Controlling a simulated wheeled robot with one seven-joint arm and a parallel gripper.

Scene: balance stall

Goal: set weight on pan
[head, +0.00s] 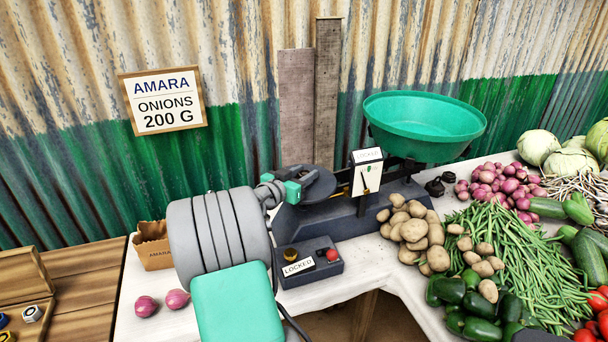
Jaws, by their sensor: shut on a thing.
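My gripper (299,182), with green fingertips, is at the left edge of the scale's dark round weight plate (318,190). It is shut on a small dark weight that the fingers mostly hide and that blends with the plate. I cannot tell whether the weight touches the plate. The scale (350,218) has a large green bowl pan (425,118) on its right side, which looks empty from here. A white indicator card (367,172) marked LOCKED stands in the middle. Two small black weights (435,187) (448,177) stand on the table right of the scale.
A control box (310,268) with a LOCKED label, a red button and a brass knob sits before the scale. Two onions (177,299) and a paper bag (153,252) lie left. Potatoes (412,228), beans (500,250) and other vegetables fill the right. A sign (164,101) reads AMARA ONIONS 200 G.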

